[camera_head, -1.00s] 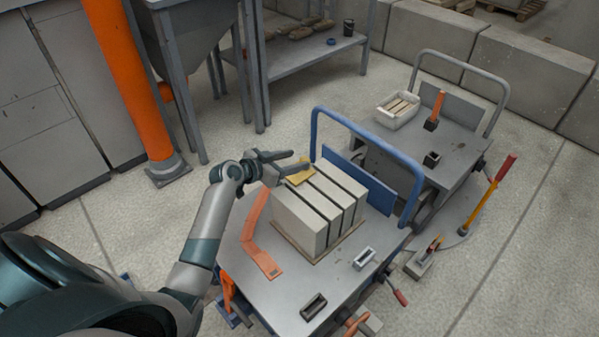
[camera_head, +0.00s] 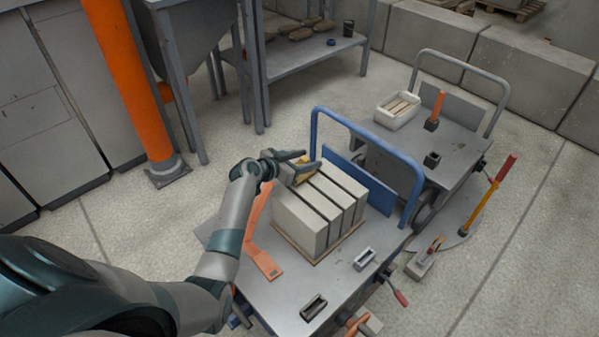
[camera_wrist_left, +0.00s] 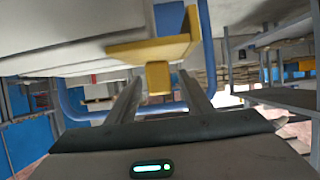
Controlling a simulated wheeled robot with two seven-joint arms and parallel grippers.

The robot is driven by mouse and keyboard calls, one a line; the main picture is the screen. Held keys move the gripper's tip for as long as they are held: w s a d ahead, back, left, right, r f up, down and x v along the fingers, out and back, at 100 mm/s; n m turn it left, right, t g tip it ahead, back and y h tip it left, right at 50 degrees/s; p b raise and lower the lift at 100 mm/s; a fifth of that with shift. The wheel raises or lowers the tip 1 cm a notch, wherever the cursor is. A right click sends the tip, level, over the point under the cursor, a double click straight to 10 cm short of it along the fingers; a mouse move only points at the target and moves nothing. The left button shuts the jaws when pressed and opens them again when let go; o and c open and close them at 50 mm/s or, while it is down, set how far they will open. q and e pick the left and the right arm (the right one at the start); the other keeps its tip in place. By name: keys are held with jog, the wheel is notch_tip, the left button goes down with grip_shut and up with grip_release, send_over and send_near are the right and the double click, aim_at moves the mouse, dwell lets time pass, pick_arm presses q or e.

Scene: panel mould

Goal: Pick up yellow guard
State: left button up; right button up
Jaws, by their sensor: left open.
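The yellow guard (camera_head: 301,176) sits on the far left top edge of the pale block stack (camera_head: 318,207), partly hidden by my left gripper (camera_head: 309,161). In the left wrist view the guard (camera_wrist_left: 150,49) is a yellow plate with an upright piece and a small tab. The tab lies between the two finger lines, with space on both sides. My left gripper is open and empty at the guard. Contact cannot be told. My right gripper is not in view.
The stack stands on a grey trolley (camera_head: 285,285) with a blue handle frame (camera_head: 416,185). An orange strip (camera_head: 262,255) lies left of the stack. A second trolley (camera_head: 455,157) stands behind right. An orange column (camera_head: 127,80) rises at left.

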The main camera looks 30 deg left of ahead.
pick_arm(q)
jog(key=shift+x, duration=1.2)
grip_shut()
